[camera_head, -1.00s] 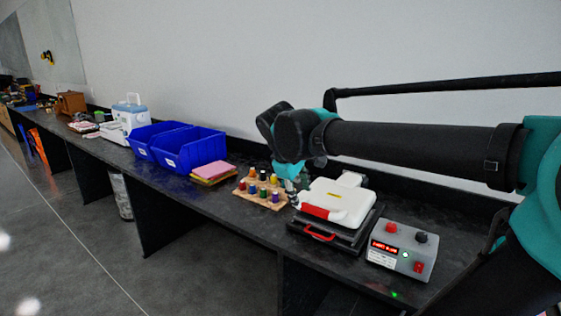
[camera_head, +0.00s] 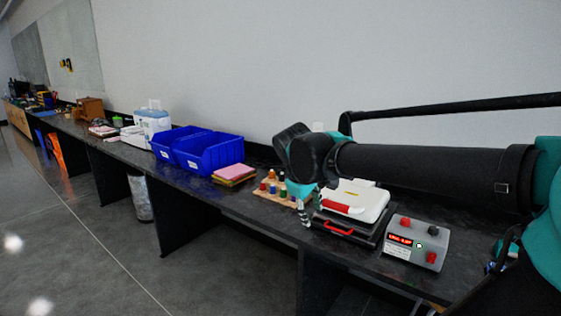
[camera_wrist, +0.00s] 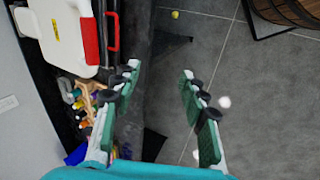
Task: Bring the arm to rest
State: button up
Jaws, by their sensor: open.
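My gripper (camera_wrist: 160,100) is open and empty in the wrist view, its two green-padded fingers spread apart over the bench's front edge and the grey floor. In the head view my gripper (camera_head: 304,208) shows partly below my arm's dark wrist, just left of a white machine with a red handle (camera_head: 355,200). My arm stretches in from the right above the bench. The white machine also shows at the upper left of the wrist view (camera_wrist: 58,35). Nothing is held.
A grey control box (camera_head: 416,243) with a lit display stands right of the machine. A wooden rack of spools (camera_head: 268,193), coloured sheets (camera_head: 233,175) and blue bins (camera_head: 215,155) line the dark bench. A barrel-like wooden thing (camera_wrist: 285,12) stands on the floor side.

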jog(key=s+d+f+m+y, duration=0.1)
jog(key=s+d+f+m, duration=0.2)
jog(key=f, duration=0.4)
jog(key=s+d+f+m+y, duration=0.1)
jog(key=s+d+f+m, duration=0.2)
jog(key=f, duration=0.4)
jog(key=s+d+f+m, duration=0.3)
jog(key=s+d+f, duration=0.1)
jog(key=f, duration=0.3)
jog(key=shift+s+d+f+m+y, duration=0.25)
jog(key=shift+s+f+m+y, duration=0.15)
jog(key=shift+s, duration=0.15)
